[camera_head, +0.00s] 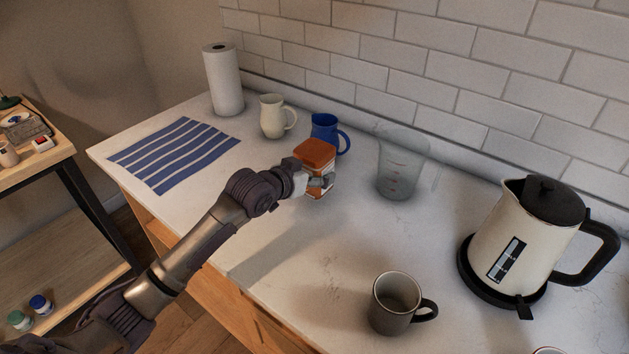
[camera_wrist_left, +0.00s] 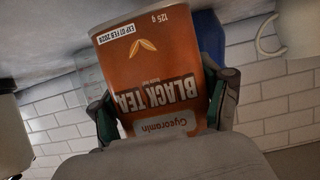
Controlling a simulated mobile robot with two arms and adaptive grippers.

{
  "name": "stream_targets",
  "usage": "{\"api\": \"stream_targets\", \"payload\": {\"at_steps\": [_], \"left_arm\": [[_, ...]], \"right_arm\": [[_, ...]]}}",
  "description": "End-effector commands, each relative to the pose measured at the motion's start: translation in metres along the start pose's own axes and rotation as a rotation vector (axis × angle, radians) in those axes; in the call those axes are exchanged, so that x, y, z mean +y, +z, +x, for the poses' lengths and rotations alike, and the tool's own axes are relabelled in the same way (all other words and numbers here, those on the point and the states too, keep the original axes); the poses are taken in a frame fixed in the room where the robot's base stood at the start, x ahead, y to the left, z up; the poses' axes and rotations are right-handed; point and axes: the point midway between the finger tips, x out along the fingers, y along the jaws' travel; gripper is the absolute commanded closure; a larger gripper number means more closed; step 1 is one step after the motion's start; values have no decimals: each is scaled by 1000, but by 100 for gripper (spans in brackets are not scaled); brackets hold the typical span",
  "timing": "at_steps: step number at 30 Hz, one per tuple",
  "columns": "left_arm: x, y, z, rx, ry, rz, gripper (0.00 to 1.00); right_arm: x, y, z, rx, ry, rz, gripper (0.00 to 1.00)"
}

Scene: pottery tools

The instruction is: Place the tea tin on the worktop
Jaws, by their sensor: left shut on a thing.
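The tea tin (camera_head: 316,154) is orange-brown with a rounded lid, and in the left wrist view its front (camera_wrist_left: 150,75) reads "BLACK TEA", upside down. My left gripper (camera_head: 318,183) is shut on the tin, with one finger on each side of it in the wrist view (camera_wrist_left: 165,108). The tin is over the white worktop (camera_head: 285,258), in front of the blue mug. I cannot tell whether its base touches the surface. My right gripper is not in view.
A blue mug (camera_head: 325,132) and cream pitcher (camera_head: 272,117) stand behind the tin. A clear measuring jug (camera_head: 398,168) is to its right. A dark mug (camera_head: 394,303) and kettle (camera_head: 520,240) stand nearer right. A striped cloth (camera_head: 175,153) and paper roll (camera_head: 223,80) are left.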

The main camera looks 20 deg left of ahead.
Motion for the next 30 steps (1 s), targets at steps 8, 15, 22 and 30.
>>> {"api": "stream_targets", "payload": {"at_steps": [8, 15, 22, 30], "left_arm": [[1, 29, 11, 0, 1, 0, 69], [1, 30, 12, 0, 1, 1, 69], [1, 33, 13, -3, 0, 1, 4], [2, 33, 13, -3, 0, 1, 0]], "right_arm": [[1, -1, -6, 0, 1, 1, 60], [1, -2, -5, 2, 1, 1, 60], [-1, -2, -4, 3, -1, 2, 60], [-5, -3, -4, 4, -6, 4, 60]]}}
